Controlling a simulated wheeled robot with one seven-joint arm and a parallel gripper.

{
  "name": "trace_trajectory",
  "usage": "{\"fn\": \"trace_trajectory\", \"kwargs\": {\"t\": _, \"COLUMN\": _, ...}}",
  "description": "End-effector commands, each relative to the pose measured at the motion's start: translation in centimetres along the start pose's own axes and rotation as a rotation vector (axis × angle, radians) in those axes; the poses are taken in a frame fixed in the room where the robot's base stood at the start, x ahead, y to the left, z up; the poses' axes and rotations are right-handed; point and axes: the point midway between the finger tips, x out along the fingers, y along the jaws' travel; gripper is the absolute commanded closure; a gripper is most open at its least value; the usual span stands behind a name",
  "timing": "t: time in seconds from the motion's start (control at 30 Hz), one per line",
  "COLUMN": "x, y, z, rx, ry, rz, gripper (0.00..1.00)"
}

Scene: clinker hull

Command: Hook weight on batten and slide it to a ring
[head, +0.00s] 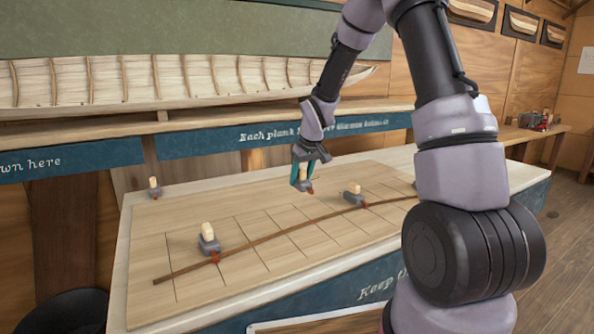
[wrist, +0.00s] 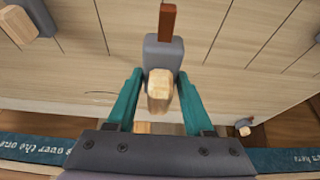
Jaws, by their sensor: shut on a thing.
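My gripper (head: 302,178) has teal fingers shut on a grey weight with a pale wooden knob and a red-brown hook; the held weight (wrist: 165,53) shows in the wrist view with its hook pointing away from the palm. It is over the back part of the drawn board (head: 190,235), apart from the batten; its exact height is unclear. The thin brown batten (head: 285,231) runs in a gentle curve across the board. One weight (head: 208,243) sits at the batten's left part with its red tip at it, another (head: 353,198) at its right part. I cannot make out a ring.
A spare weight (head: 155,191) stands at the board's back left corner. Behind the table are a blue lettered strip (head: 290,132) and a ribbed hull model (head: 150,82). The board between the two batten weights is clear.

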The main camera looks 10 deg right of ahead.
Motion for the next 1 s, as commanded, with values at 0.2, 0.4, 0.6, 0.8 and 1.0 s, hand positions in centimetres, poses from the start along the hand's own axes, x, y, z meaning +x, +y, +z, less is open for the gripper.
{"fn": "trace_trajectory", "kwargs": {"t": 0.2, "x": -0.1, "y": -0.4, "z": 1.1, "rx": -0.017, "ry": 0.003, "rz": -0.003, "gripper": 1.00}}
{"fn": "trace_trajectory", "kwargs": {"t": 0.4, "x": 1.4, "y": -0.4, "z": 1.7, "rx": -0.016, "ry": 0.001, "rz": -0.004, "gripper": 1.00}}
{"fn": "trace_trajectory", "kwargs": {"t": 0.6, "x": 3.4, "y": -0.4, "z": 2.5, "rx": -0.015, "ry": 0.001, "rz": -0.004, "gripper": 1.00}}
{"fn": "trace_trajectory", "kwargs": {"t": 0.8, "x": 5.2, "y": -0.4, "z": 3.3, "rx": -0.016, "ry": 0.001, "rz": -0.004, "gripper": 1.00}}
{"fn": "trace_trajectory", "kwargs": {"t": 1.0, "x": 6.2, "y": -0.4, "z": 3.7, "rx": -0.015, "ry": 0.002, "rz": -0.003, "gripper": 1.00}}
